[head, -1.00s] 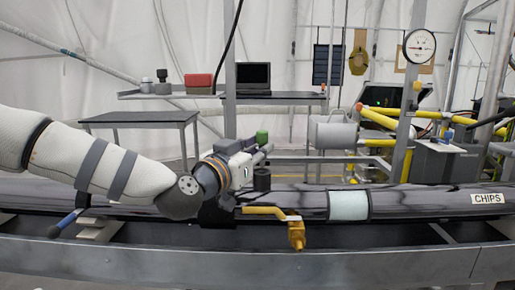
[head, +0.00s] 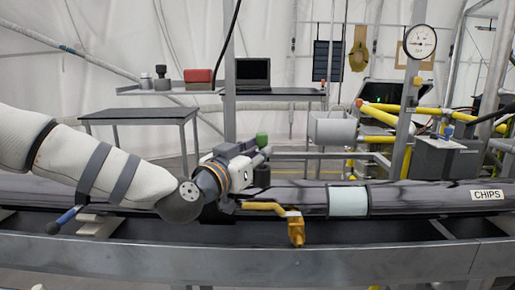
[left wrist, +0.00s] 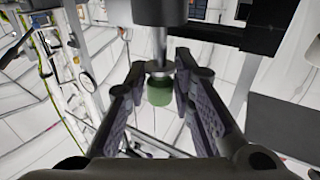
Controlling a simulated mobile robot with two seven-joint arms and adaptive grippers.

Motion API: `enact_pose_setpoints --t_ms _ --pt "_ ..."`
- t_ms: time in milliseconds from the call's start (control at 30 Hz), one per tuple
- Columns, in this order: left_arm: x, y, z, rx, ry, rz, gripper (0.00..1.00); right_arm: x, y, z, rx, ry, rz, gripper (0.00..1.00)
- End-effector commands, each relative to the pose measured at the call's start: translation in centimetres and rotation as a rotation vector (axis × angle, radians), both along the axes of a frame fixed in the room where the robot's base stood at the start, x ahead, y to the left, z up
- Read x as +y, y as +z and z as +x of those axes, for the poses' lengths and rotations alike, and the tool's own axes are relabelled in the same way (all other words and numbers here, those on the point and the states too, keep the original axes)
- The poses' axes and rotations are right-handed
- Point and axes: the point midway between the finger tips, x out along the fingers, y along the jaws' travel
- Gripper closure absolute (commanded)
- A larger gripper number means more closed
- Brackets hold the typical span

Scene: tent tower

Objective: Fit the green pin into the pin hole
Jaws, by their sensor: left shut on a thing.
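The green pin has a green head (head: 262,140) that shows above my left gripper (head: 258,156) in the head view. In the left wrist view the green head (left wrist: 159,92) and a grey metal shaft (left wrist: 158,66) lie between the fingers of my left gripper (left wrist: 160,75), which is shut on the pin. A dark upright cylinder (head: 262,178) stands just below the pin; it also shows at the top of the left wrist view (left wrist: 160,12). The shaft points at it. The hole itself is hidden, and I cannot tell whether the tip is inside. My right gripper is out of view.
A long dark pipe (head: 405,197) runs across behind a grey metal rail (head: 380,262). A blue-handled lever (head: 66,217) is at left. Tables and a gauge (head: 420,41) stand behind.

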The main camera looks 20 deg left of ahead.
Motion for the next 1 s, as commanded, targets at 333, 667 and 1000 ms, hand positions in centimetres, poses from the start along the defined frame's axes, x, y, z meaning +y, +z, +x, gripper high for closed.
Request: enact_pose_setpoints --t_ms 333,667,1000 --pt "0.0 -0.9 0.0 0.0 0.0 -0.001 1.0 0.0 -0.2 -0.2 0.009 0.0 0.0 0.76" --pt "0.0 -1.8 0.0 0.001 0.0 0.0 1.0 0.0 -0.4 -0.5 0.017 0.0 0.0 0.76" --pt "0.1 -2.8 0.0 0.003 0.001 0.001 1.0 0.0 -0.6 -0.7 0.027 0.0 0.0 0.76"
